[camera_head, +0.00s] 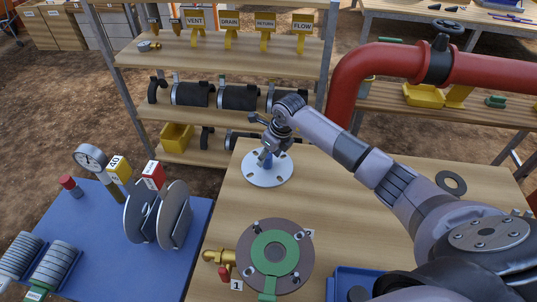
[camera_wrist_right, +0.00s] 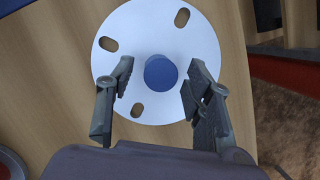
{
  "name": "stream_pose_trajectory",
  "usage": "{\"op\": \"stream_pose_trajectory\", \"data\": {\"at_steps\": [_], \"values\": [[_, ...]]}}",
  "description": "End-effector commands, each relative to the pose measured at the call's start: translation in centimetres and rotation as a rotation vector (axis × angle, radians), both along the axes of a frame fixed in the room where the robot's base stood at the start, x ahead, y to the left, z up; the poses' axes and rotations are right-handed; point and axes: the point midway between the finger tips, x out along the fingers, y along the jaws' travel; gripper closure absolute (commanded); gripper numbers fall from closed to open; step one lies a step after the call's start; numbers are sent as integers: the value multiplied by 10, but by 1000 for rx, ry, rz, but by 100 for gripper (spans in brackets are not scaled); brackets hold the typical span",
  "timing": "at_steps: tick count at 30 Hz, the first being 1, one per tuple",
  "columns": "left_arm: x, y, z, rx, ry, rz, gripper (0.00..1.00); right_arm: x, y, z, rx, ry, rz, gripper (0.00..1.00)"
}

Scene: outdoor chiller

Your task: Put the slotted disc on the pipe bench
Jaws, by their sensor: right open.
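The slotted disc (camera_head: 256,177) is a flat white plate with oblong slots and a blue knob at its centre. It lies flat on the wooden bench (camera_head: 333,200) near the back left edge. In the right wrist view the disc (camera_wrist_right: 148,34) fills the upper middle, with the blue knob (camera_wrist_right: 161,73) between my fingers. My right gripper (camera_head: 268,156) reaches down over the disc from the right. In the wrist view its open fingers (camera_wrist_right: 158,85) stand on both sides of the knob, with gaps visible. My left gripper is out of view.
A brown flange with a green ring (camera_head: 275,251) and brass valve stands at the bench front. A red pipe (camera_head: 373,62) arches behind my right arm. A dark ring (camera_head: 451,183) lies at right. A blue table (camera_head: 190,239) with discs and gauge is at left; shelves (camera_head: 217,61) stand behind.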

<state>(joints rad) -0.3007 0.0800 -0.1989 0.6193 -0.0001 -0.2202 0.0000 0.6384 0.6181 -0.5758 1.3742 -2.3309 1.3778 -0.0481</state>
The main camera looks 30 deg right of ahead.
Motion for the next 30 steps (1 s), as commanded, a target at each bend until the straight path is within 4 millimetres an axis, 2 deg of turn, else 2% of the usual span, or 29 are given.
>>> {"op": "stream_pose_trajectory", "data": {"at_steps": [5, 12, 18, 23, 30], "values": [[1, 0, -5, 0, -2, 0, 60, -6, -4, 22, -2, -4, 1, 53], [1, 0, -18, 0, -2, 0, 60, -20, -9, 72, -2, -5, 1, 53], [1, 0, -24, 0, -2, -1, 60, -30, -12, 103, -1, -3, 0, 53], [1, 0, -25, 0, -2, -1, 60, -34, -13, 114, -1, 0, 0, 53], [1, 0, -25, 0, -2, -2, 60, -34, -13, 116, 0, 0, 0, 53]]}}
